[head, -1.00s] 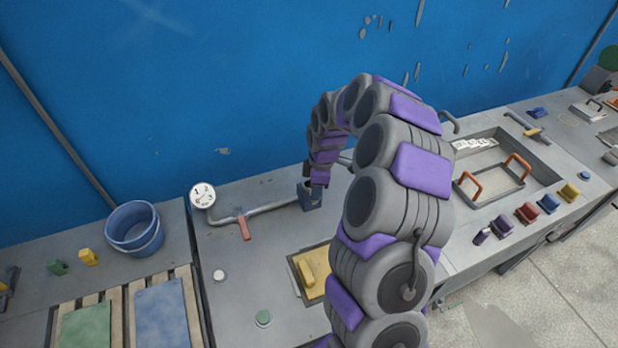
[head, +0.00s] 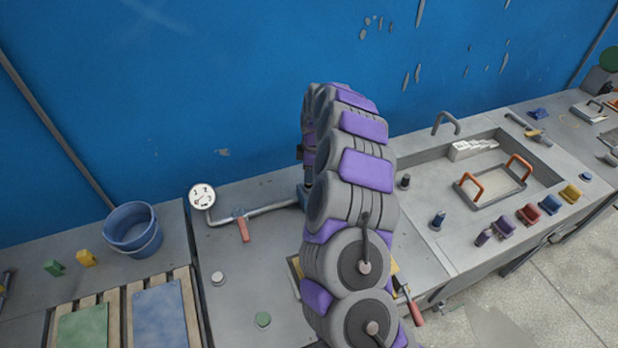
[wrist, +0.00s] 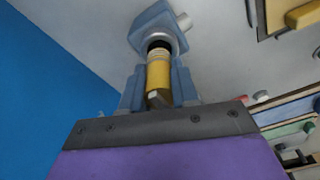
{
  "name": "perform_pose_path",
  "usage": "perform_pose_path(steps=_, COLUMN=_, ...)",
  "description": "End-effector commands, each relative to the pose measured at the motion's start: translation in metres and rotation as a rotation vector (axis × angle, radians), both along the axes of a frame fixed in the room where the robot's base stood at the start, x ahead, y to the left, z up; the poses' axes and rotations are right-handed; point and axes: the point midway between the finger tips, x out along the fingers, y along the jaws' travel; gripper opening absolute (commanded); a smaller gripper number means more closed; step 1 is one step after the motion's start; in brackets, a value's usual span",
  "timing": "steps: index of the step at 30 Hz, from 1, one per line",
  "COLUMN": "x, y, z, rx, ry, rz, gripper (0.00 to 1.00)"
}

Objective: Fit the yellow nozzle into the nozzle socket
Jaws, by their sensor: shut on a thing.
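The yellow nozzle (wrist: 158,72) is in the wrist view, between the two blue fingers of my gripper (wrist: 159,84), which is shut on it. Its far end, with a dark band, is at the round mouth of the blue-grey nozzle socket (wrist: 148,30). The two are in line or nearly so. I cannot tell whether the nozzle is inside the mouth or just in front of it. In the head view a sliver of the blue socket (head: 303,196) shows at the pipe's end. My arm hides the gripper and nozzle there.
A pipe (head: 270,209) with a red-handled valve (head: 243,230) and a gauge (head: 202,196) runs left of the socket. A blue bucket (head: 133,229) stands further left. A recessed tray (head: 492,187) with orange handles lies right. The blue wall (head: 230,90) rises close behind.

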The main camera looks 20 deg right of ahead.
Motion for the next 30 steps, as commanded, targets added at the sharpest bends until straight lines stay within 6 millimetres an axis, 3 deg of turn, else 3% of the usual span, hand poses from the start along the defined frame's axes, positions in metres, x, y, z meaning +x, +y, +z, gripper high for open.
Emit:
perform_pose_path(steps=4, x=0.000, y=0.000, z=-0.024, rx=0.000, ry=0.002, rz=0.000, gripper=0.00)
perform_pose_path(steps=15, x=0.000, y=0.000, z=-0.027, rx=-0.001, ry=0.000, rz=0.000, gripper=0.00)
perform_pose_path(steps=16, x=0.000, y=0.000, z=-0.027, rx=-0.001, ry=-0.001, rz=0.000, gripper=0.31)
perform_pose_path(steps=23, x=-0.001, y=0.000, z=-0.028, rx=0.000, ry=0.003, rz=0.000, gripper=0.53)
perform_pose_path(steps=30, x=-0.002, y=0.000, z=-0.028, rx=0.000, ry=0.006, rz=0.001, gripper=0.55)
